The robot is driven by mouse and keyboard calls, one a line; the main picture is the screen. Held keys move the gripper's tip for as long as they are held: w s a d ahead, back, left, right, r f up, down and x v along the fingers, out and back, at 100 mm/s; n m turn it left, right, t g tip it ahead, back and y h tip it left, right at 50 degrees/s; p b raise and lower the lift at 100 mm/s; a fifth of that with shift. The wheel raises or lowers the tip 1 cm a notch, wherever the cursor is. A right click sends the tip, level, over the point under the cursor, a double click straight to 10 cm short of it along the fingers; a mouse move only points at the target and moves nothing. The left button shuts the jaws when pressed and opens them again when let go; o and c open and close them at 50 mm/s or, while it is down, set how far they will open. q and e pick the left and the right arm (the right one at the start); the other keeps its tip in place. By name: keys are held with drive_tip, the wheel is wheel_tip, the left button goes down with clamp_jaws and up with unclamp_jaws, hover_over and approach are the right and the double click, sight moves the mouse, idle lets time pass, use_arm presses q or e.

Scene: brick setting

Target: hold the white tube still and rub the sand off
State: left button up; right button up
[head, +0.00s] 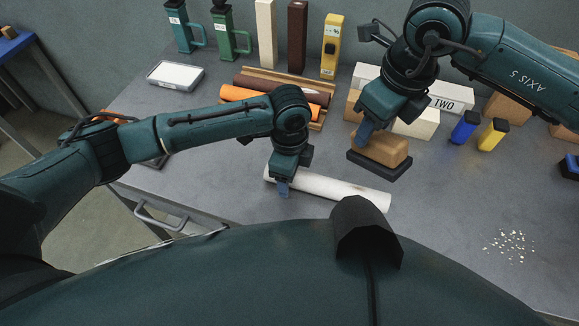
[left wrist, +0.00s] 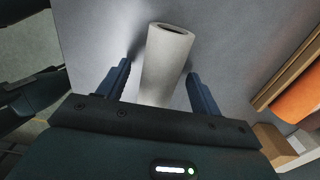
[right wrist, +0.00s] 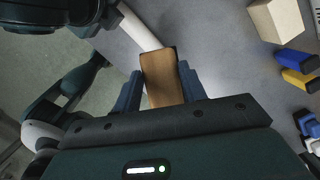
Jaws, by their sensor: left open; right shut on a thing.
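The white tube (head: 345,191) lies on the grey bench in front of me, its left part beneath my left gripper (head: 282,187). In the left wrist view the tube (left wrist: 166,65) lies between the two open fingers (left wrist: 160,85), with a gap on each side. My right gripper (head: 367,132) is shut on a tan wooden block (head: 386,149) with a dark base, beyond the tube. The block also shows between the fingers in the right wrist view (right wrist: 160,78). I cannot make out sand on the tube. Whether the base touches the bench is unclear.
Pale crumbs (head: 510,245) lie at the right of the bench. Blue (head: 465,127) and yellow (head: 493,134) blocks stand right of my right gripper. A wooden rack (head: 266,74) with brown and orange rolls and a white-topped tray (head: 176,75) are behind. The front right surface is mostly clear.

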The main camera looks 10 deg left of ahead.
use_arm(q)
drive_tip(key=c, duration=1.3)
drive_tip(key=shift+o, duration=0.2)
